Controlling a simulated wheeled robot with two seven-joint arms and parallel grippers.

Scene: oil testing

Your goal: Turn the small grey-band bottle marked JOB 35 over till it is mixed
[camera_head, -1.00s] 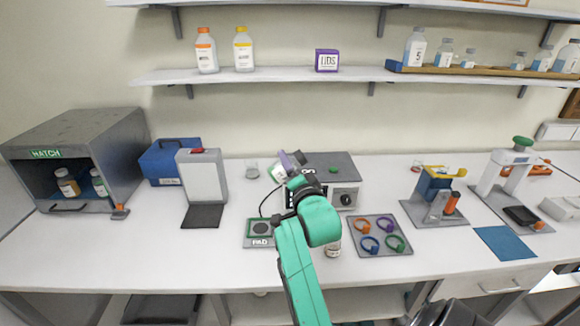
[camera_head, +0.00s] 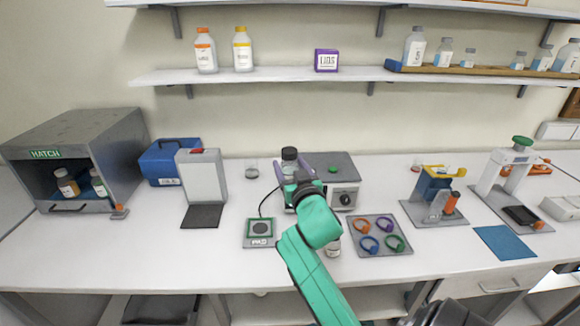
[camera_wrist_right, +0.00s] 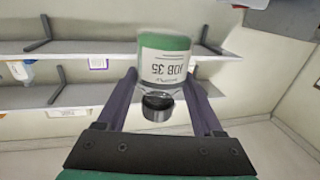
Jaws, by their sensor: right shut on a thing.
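The small bottle (camera_head: 289,167) has a black cap and stands upright in the air, cap up, in the head view. In the right wrist view the bottle (camera_wrist_right: 166,58) shows green contents and a white label reading JOB 35, upside down in that picture, with its dark cap low in the frame. My right gripper (camera_head: 291,172) is shut on it, one purple finger on each side; the fingers also show in the wrist view (camera_wrist_right: 162,80). The bottle's lower part is partly hidden by the gripper in the head view. My left gripper is not in view.
A grey device (camera_head: 345,170) with a knob stands just behind the gripper. A pad (camera_head: 260,231) lies left of my arm, a tray of coloured rings (camera_head: 354,250) right of it. Another small bottle (camera_head: 334,246) stands close beside my arm. The bench's front left is clear.

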